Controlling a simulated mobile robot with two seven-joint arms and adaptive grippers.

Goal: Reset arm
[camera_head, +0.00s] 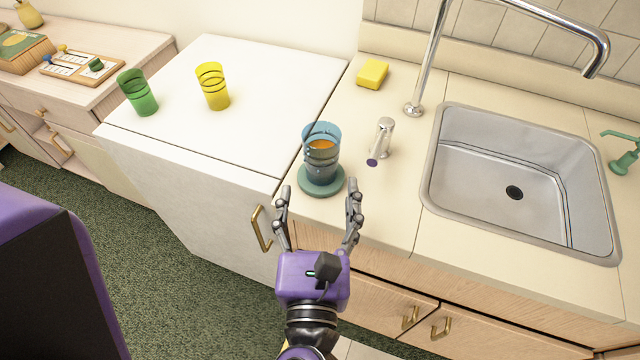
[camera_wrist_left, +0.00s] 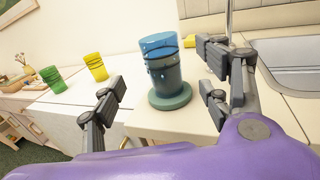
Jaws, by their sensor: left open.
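My left gripper (camera_head: 318,195) is open and empty, at the front edge of the counter. Its fingers point toward a blue see-through cup (camera_head: 321,155) with something orange showing inside. The cup stands upright on a round teal coaster (camera_head: 321,181). In the left wrist view the cup (camera_wrist_left: 161,65) and coaster (camera_wrist_left: 170,98) stand beyond and between the two fingers (camera_wrist_left: 165,95), apart from them. My right gripper is in neither view.
A green cup (camera_head: 138,93) and a yellow cup (camera_head: 213,87) stand on the white top at left. A faucet (camera_head: 414,100), a short metal fixture (camera_head: 381,140), a yellow sponge (camera_head: 372,74) and a sink (camera_head: 520,180) are behind and right. The counter front edge lies below the gripper.

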